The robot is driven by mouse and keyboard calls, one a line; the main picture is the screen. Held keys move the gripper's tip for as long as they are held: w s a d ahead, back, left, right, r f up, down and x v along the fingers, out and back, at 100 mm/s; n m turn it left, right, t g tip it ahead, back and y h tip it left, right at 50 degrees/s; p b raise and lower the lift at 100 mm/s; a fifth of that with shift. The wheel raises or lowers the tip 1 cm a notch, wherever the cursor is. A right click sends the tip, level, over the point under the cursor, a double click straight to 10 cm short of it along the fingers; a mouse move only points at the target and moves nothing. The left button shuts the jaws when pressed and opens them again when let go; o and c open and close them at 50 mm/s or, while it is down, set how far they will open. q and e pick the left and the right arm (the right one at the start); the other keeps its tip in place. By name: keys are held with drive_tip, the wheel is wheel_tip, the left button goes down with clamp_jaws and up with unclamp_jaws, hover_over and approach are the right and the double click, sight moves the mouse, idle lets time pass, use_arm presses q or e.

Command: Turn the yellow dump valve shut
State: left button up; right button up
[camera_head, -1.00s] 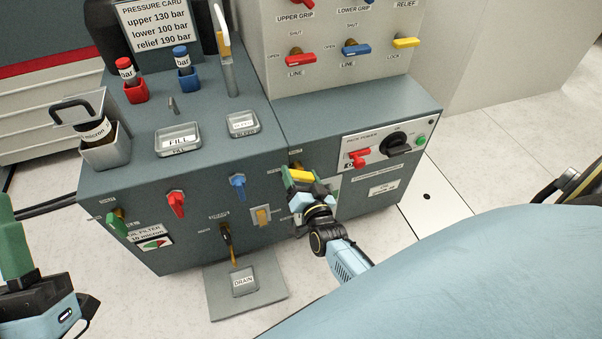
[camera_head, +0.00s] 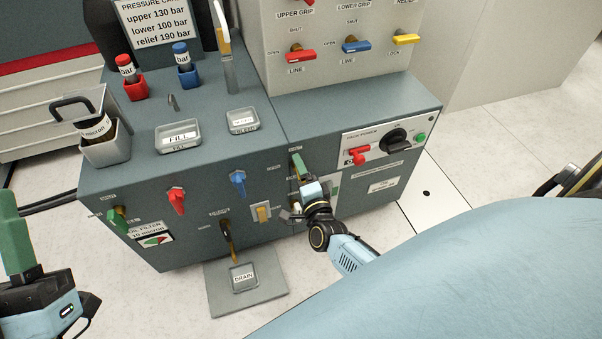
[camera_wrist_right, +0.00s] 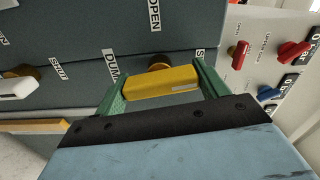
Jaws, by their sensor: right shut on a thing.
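The yellow dump valve handle (camera_wrist_right: 163,83) lies between the green fingers of my right gripper in the right wrist view, with its brass stem (camera_wrist_right: 160,62) behind it on the grey-blue panel. Parts of the DUMP, OPEN and SHUT lettering show around it. My right gripper (camera_head: 299,178) is shut on the handle at the cabinet front in the head view. There, its upright green finger and body hide most of the handle, so its exact angle is hard to tell. My left gripper (camera_head: 14,238) is at the left edge, away from the cabinet; its opening cannot be told.
Red (camera_head: 177,200), blue (camera_head: 238,183) and green (camera_head: 118,218) valve handles stick out along the cabinet front, left of my right gripper. A drain tray (camera_head: 245,290) lies on the floor below. A white-handled lever (camera_wrist_right: 18,88) is close by in the right wrist view.

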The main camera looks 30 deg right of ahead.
drive_tip(key=shift+m, duration=0.6)
drive_tip(key=o, duration=0.7)
drive_tip(key=shift+o, duration=1.4)
drive_tip(key=shift+s, duration=0.1)
